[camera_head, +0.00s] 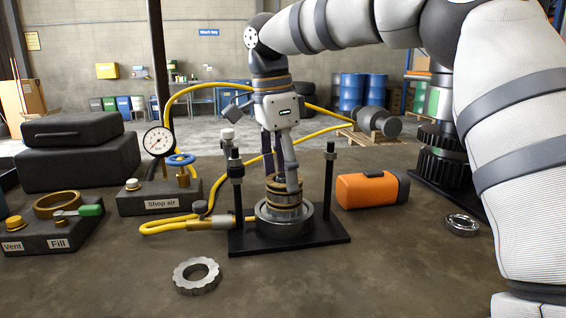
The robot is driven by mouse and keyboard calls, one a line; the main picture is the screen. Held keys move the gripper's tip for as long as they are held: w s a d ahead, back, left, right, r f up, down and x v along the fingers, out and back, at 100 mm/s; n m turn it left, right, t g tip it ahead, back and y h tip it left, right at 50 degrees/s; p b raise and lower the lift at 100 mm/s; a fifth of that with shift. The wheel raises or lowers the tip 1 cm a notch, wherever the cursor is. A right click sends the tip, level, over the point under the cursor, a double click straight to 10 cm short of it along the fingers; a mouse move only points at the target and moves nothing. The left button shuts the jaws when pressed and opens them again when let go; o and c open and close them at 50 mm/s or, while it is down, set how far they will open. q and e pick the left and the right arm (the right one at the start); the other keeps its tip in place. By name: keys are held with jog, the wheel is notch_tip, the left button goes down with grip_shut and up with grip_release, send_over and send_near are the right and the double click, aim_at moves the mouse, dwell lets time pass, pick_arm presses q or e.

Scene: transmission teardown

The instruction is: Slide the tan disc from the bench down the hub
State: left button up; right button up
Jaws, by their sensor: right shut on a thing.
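My right gripper (281,180) comes down from above over the hub (283,226) on the black fixture plate in the middle of the bench (330,280). Its fingers are shut on the tan disc (279,187) at the top of the hub. Tan and dark layers show stacked beneath it, above a round grey drum. The fingers hide part of the disc and the hub's top, and I cannot tell exactly how far down the disc sits. My left gripper is not in view.
Black posts (328,180) stand beside the hub. A toothed steel ring (196,275) lies in front left, an orange case (367,190) to the right and a small metal ring (461,224) farther right. A shop-air block (160,200) and yellow hose (165,227) are at left.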

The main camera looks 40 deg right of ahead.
jog(key=o, duration=1.4)
jog(key=r, duration=0.4)
jog(key=a+r, duration=0.1)
jog(key=r, duration=0.7)
jog(key=shift+w+a, duration=0.2)
jog(key=shift+a, duration=0.05)
jog(key=shift+f, duration=0.1)
